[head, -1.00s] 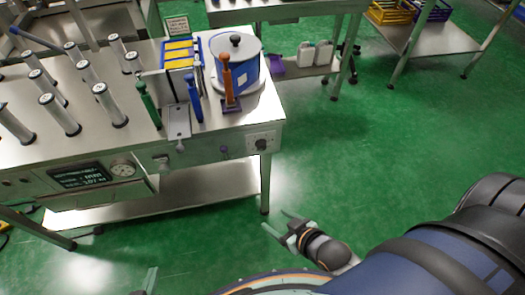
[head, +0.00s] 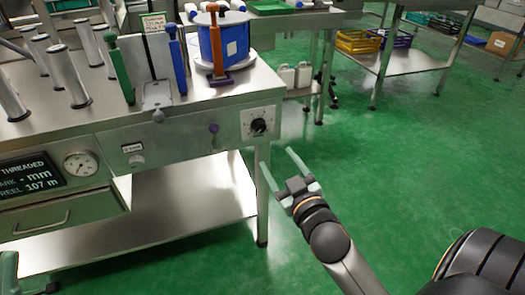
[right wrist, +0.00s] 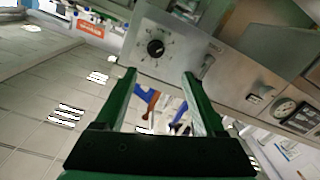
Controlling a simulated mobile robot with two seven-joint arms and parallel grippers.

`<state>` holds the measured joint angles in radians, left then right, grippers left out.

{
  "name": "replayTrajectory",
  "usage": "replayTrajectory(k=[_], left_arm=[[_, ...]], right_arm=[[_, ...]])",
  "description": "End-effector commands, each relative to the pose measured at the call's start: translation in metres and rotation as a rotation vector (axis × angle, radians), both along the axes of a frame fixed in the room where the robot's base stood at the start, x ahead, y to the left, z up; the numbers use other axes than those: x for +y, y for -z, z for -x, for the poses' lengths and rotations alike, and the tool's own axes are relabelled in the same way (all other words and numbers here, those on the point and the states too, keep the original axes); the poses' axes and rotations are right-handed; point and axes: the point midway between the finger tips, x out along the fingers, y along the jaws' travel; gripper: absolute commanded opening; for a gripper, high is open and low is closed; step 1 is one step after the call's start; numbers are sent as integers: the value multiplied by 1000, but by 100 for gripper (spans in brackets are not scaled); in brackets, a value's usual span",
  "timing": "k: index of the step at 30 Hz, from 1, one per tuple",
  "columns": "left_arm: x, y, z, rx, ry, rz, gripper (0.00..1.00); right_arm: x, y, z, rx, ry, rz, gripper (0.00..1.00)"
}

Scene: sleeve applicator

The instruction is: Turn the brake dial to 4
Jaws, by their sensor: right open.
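The brake dial (head: 259,126) is a black knob on a pale square plate at the right end of the bench's front panel. It also shows in the right wrist view (right wrist: 156,48), with marks around it too small to read. My right gripper (head: 278,170) is open and empty, below and slightly right of the dial in the head view, apart from it. In the right wrist view its green fingers (right wrist: 160,78) point toward the panel, with the dial beyond the left fingertip. A green fingertip of my left gripper (head: 9,272) shows at the lower left edge; its jaws are cut off.
A blue reel (head: 222,45) and upright handles stand on the bench (head: 200,100). Green floor (head: 400,170) right of the bench is clear.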

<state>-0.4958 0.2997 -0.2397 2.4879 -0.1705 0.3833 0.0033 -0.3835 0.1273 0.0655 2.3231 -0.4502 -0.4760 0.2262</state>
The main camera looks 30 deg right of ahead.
Motion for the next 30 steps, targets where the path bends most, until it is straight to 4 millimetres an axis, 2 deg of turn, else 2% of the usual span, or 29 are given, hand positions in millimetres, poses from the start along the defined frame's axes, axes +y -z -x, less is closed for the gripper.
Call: replayTrajectory(k=[3,8,24,30], left_arm=[[-1,0,9,-50,12,3,0],[-1,-2,11,-61,16,5,0],[-3,19,10,-44,26,7,0],[-4,25,10,-45,23,-2,0]], right_arm=[[-4,1,-1,-26,13,10,72],[-7,-3,-10,-34,15,14,72],[-27,-1,-92,-31,16,16,72],[-32,-1,-113,-29,14,14,72]])
